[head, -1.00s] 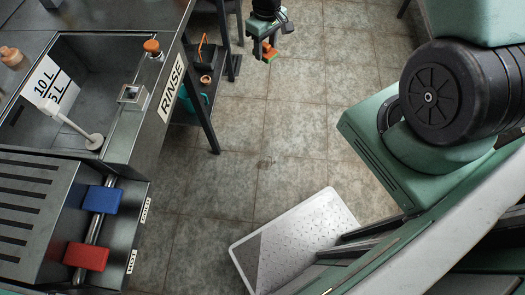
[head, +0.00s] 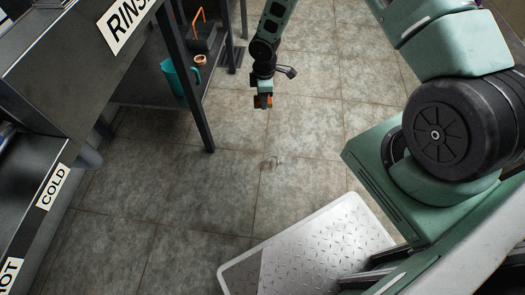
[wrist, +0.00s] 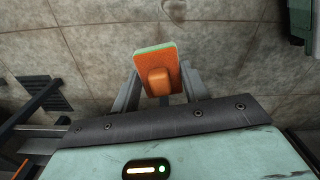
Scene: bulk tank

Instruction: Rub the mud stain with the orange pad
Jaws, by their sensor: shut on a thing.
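The orange pad (head: 257,102) shows small in the head view, at the lower end of my gripper (head: 263,98). In the wrist view the orange pad (wrist: 158,66), with a pale green edge and a raised orange grip block, sits between the two grey fingers of my gripper (wrist: 160,86), which are shut on it. A small faint brownish mark on the floor, likely the mud stain (head: 271,162), lies below the gripper in the head view. A similar dark mark (wrist: 175,8) shows at the top edge of the wrist view. The pad is apart from it.
A table leg (head: 190,85) and a low shelf with a teal jug (head: 180,78) stand left of the gripper. A RINSE sink (head: 100,50) is farther left. Tiled floor around the mark is clear.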

